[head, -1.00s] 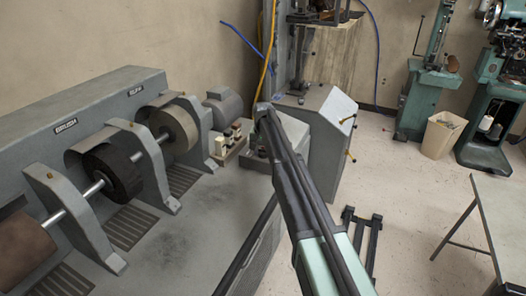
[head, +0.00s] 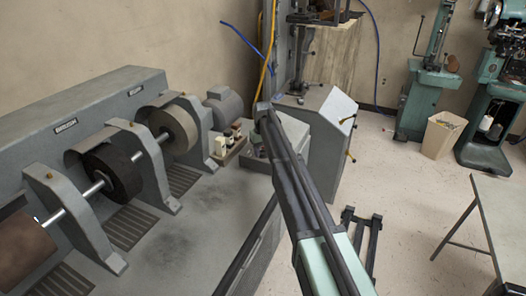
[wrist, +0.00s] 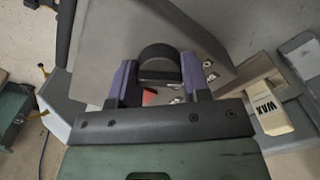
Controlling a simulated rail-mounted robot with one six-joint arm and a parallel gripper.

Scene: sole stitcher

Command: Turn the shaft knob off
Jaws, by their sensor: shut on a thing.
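In the wrist view, my gripper (wrist: 158,80) has its two purple fingers on either side of a dark, rounded knob (wrist: 158,56). It is shut on this knob, which I take to be the shaft knob. The knob stands in front of a grey machine panel, and a small red part (wrist: 150,97) shows just below it. I cannot read the knob's setting. In the head view, my arm reaches toward the machine's far end and hides the knob and the fingers.
The long grey machine (head: 95,110) carries a shaft with a black wheel (head: 118,170) and a tan wheel (head: 180,130). A grey cabinet (head: 325,130) stands beyond.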

